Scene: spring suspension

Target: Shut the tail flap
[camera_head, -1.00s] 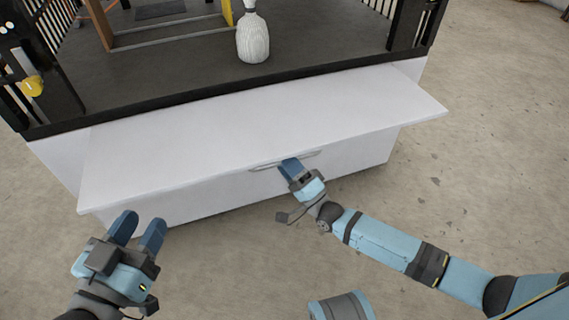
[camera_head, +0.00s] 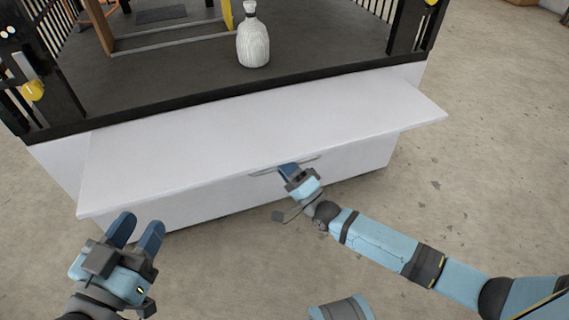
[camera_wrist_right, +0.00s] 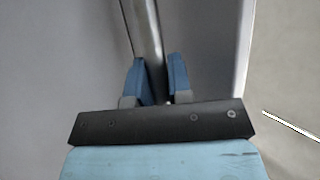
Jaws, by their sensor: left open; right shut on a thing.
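The tail flap (camera_head: 210,147) is a wide white panel, folded out nearly flat below the dark deck edge. A thin bar handle (camera_head: 262,173) sits at its outer edge. My right gripper (camera_head: 288,171) is at this handle. In the right wrist view the right gripper's blue fingers (camera_wrist_right: 160,80) are shut on the handle bar (camera_wrist_right: 143,30), one finger on each side. My left gripper (camera_head: 137,229) is open and empty, in front of the flap's left corner and apart from it.
Black railed posts stand at both sides. The concrete floor (camera_head: 480,150) is clear to the right.

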